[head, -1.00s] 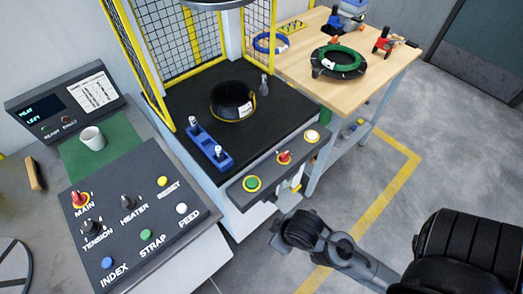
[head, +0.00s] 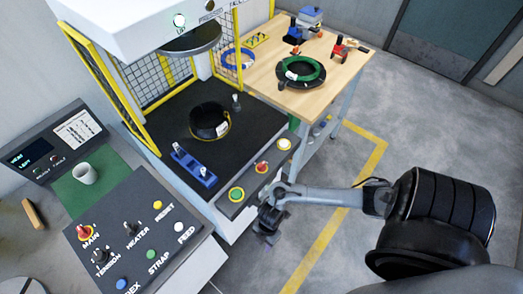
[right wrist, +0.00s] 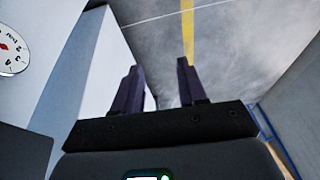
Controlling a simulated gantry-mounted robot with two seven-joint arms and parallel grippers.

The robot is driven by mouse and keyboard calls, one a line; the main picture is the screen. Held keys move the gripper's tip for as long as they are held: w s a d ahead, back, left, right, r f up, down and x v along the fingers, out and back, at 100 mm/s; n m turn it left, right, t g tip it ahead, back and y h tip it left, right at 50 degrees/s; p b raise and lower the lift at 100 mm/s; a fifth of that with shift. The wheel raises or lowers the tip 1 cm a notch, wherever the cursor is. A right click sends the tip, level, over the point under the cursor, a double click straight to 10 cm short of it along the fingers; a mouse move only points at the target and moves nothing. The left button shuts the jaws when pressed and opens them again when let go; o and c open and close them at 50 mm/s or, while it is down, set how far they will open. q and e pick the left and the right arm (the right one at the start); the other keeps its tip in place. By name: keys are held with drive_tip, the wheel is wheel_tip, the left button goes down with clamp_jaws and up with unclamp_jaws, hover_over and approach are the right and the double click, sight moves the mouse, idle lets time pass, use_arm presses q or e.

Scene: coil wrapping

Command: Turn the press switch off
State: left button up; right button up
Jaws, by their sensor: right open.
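My right gripper (head: 266,232) is below and in front of this strip, apart from the switch. In the right wrist view my right gripper (right wrist: 160,80) has its two dark fingers apart with nothing between them, above the floor. The switch cannot be made out in that view. My left gripper is not in view.
The press bed holds a black coil (head: 210,121) and a blue fixture (head: 194,168). A wooden table (head: 265,91) stands behind. Floor to the right is clear.

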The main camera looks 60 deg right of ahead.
drive_tip(key=w+d+r+g+h+p, duration=0.1)
drive_tip(key=w+d+r+p, duration=0.25)
drive_tip(key=d+r, duration=0.4)
drive_tip(key=w+d+r+h+p, duration=0.1)
drive_tip(key=w+d+r+p, duration=0.25)
drive_tip(key=d+r, duration=0.4)
drive_tip(key=t+h+p, duration=0.1)
drive_tip(key=p, duration=0.3)
approach(262, 164)
drive_tip(key=f, duration=0.4)
drive_tip(key=f+b, duration=0.1)
drive_tip(key=f, duration=0.2)
drive_tip(key=shift+s+a, duration=0.1)
drive_tip(key=shift+a, duration=0.15)
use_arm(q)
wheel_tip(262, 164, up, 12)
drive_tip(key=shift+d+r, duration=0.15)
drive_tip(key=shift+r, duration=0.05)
use_arm(e)
drive_tip(key=shift+f, duration=0.8)
clamp_jaws()
